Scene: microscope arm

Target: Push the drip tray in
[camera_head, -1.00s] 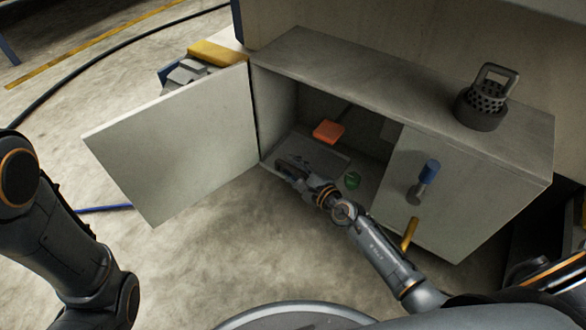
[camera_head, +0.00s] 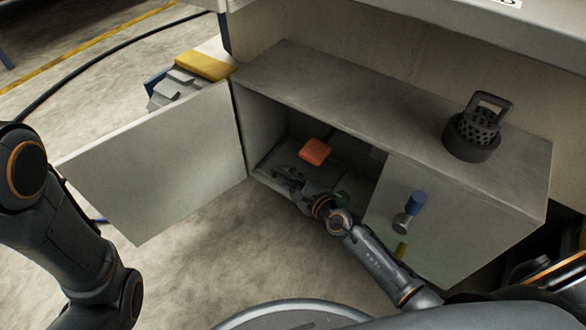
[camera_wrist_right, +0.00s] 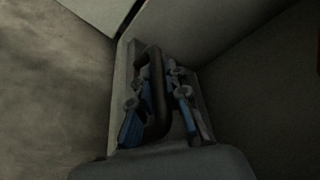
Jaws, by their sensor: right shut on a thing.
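The drip tray appears to be the dark piece low in the open left bay of the cabinet; its black loop handle (camera_wrist_right: 155,92) shows clearly in the right wrist view. My right gripper (camera_head: 284,174) reaches into the low front of the bay. In the wrist view its fingers (camera_wrist_right: 158,98) lie on both sides of the handle, shut on it. The wrist and fingers hide much of the tray in the head view, and how far it sits in is hard to tell. My left arm shows at the left, but its gripper is out of view.
The cabinet door (camera_head: 160,165) stands wide open at the left. Inside are an orange block (camera_head: 315,151) and a green item (camera_head: 342,197). A black perforated holder (camera_head: 473,130) stands on top. Open floor lies in front.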

